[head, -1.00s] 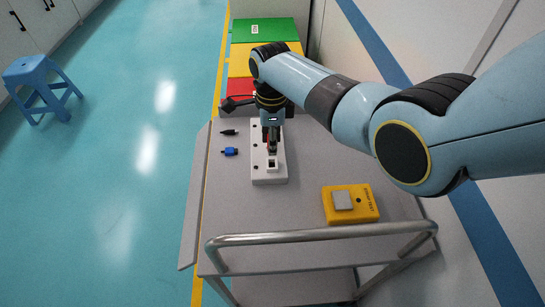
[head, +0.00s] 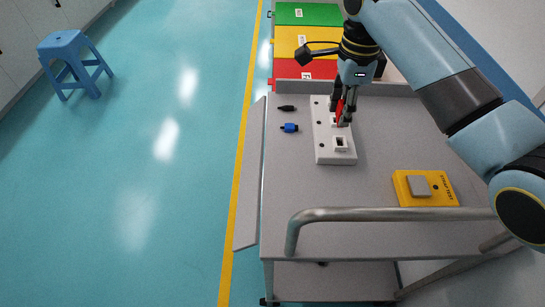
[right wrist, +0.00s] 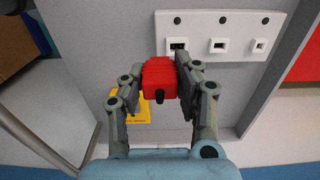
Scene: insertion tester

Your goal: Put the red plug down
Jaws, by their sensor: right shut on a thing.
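My right gripper (head: 341,117) is shut on the red plug (head: 339,110). In the head view it is over the white socket block (head: 323,152) on the grey cart. In the right wrist view the red plug (right wrist: 160,76) sits between both fingers (right wrist: 160,78), its dark cable end toward the camera. The white block (right wrist: 219,50) with several square sockets lies beyond it. The plug looks apart from the block there, but the exact gap cannot be told. My left gripper is in neither view.
A blue plug (head: 290,128) and a black plug (head: 287,108) lie left of the block. A yellow tester (head: 407,199) is at the front right. Red, yellow and green bins (head: 307,42) stand behind. The cart's front has a metal rail (head: 385,214).

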